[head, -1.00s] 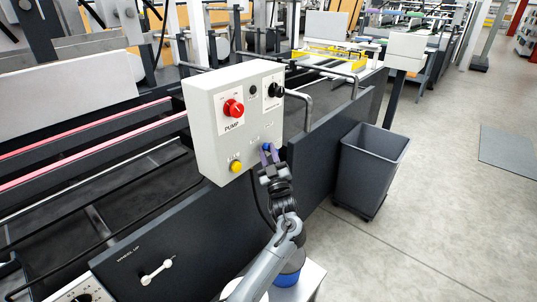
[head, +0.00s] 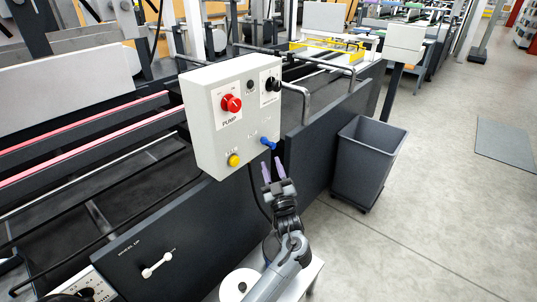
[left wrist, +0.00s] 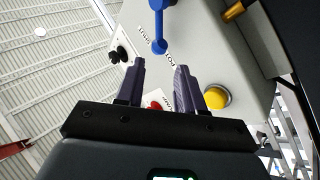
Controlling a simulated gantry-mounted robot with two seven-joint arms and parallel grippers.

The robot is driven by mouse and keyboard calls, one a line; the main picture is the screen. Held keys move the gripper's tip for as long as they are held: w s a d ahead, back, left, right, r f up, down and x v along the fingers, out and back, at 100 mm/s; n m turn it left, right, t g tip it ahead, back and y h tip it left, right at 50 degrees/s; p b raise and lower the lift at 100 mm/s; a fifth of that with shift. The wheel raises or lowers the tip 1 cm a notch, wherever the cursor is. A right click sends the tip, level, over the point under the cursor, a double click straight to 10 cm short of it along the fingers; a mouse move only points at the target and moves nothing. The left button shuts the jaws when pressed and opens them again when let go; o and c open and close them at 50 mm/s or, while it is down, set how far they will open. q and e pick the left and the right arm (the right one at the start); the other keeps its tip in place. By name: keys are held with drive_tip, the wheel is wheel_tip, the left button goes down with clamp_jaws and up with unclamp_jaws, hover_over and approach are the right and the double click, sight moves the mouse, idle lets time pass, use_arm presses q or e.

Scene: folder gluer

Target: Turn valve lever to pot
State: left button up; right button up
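The valve lever (head: 268,143) is blue and sits at the lower right of the white control box (head: 205,135). In the left wrist view the lever (left wrist: 158,25) ends in a rounded tip close to printed labels, one of which seems to read POT. My left gripper (head: 273,166) is below the lever in the head view, with its purple fingers apart and nothing between them. In the left wrist view the gripper (left wrist: 160,68) is open, and the lever's tip is beyond the gap, apart from the fingers. My right gripper is not in view.
The box also carries a red PUMP knob (head: 231,103), a black knob (head: 272,84) and a yellow button (head: 234,160). A dark bin (head: 366,160) stands right of the machine's black side panel.

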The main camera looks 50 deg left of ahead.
use_arm(q)
drive_tip(key=v, duration=0.3)
drive_tip(key=shift+d, duration=0.1)
drive_tip(key=shift+s+f, duration=0.1)
drive_tip(key=shift+f, duration=0.05)
